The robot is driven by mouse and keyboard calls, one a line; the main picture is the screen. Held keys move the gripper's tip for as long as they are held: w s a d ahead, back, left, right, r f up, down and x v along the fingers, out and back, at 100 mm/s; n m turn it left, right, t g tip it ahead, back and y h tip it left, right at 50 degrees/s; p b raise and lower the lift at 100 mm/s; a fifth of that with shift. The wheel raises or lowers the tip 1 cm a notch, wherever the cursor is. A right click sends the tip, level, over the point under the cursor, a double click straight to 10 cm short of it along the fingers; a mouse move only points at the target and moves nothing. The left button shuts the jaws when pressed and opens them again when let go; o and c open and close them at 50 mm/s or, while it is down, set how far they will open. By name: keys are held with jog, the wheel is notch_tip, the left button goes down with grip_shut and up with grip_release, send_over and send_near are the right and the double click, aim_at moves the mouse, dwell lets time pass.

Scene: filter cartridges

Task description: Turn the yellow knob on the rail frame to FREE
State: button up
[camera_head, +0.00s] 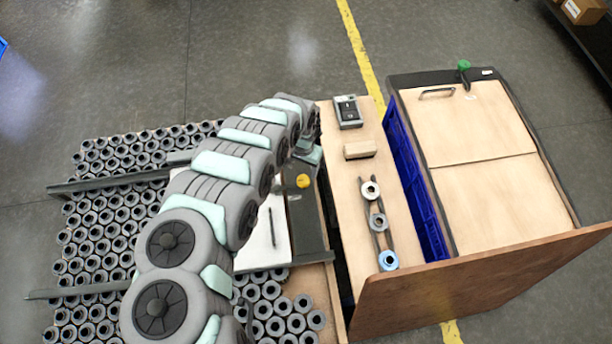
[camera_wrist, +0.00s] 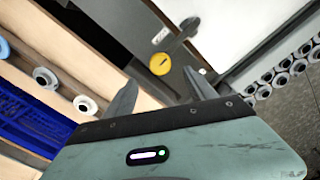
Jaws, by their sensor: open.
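The yellow knob (camera_head: 303,181) sits on the dark rail frame (camera_head: 312,232), beside a white panel, in the head view. In the wrist view the yellow knob (camera_wrist: 160,64) is a round disc on the dark frame, with a dark lever-like piece and a small white label close by. My gripper (camera_wrist: 162,92) is open, its two fingers apart, with nothing between them. The knob appears beyond the fingertips, apart from them. In the head view my gripper (camera_head: 308,154) is partly hidden by my arm, just above the knob in the picture. The label's lettering is too small to read.
Many grey filter cartridges (camera_head: 273,310) stand packed around the frame. A wooden shelf (camera_head: 346,215) to the right holds a dark device (camera_head: 348,111), a wooden block (camera_head: 360,149) and three ringed parts. Blue crates (camera_head: 418,190) and a wooden-topped cabinet (camera_head: 470,130) stand farther right.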

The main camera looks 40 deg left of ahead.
aim_at(303, 180)
notch_tip(303, 180, down, 9)
jog(key=b, duration=0.3)
jog(key=shift+f+b, duration=0.1)
jog(key=shift+b, duration=0.2)
jog(key=shift+c, duration=0.6)
grip_shut()
